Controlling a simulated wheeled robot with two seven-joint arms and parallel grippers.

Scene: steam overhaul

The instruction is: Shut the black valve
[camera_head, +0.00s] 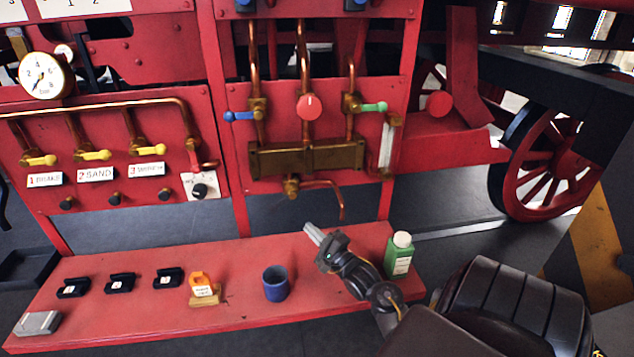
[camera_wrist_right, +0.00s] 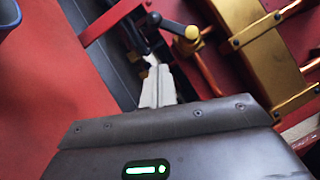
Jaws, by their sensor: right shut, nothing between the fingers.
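The black valve has a black lever with a round knob (camera_wrist_right: 154,19) and a brass hub (camera_wrist_right: 192,33), seen in the right wrist view. In the head view its brass body (camera_head: 291,187) hangs under the brass manifold (camera_head: 305,157), with a copper pipe leading right; the black lever is too small to make out there. My right gripper (camera_head: 309,230) is shut and empty, below the valve and above the red bench. In the wrist view its closed fingertips (camera_wrist_right: 155,68) point towards the lever, with a visible gap. My left gripper is not in view.
The red bench (camera_head: 240,312) holds a blue cup (camera_head: 275,284), a green bottle (camera_head: 399,257), an orange-tagged block (camera_head: 203,290) and several black holders. Blue (camera_head: 240,116), red (camera_head: 310,106) and green (camera_head: 374,107) handles sit above the manifold. A sight glass (camera_head: 386,147) stands right of it.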

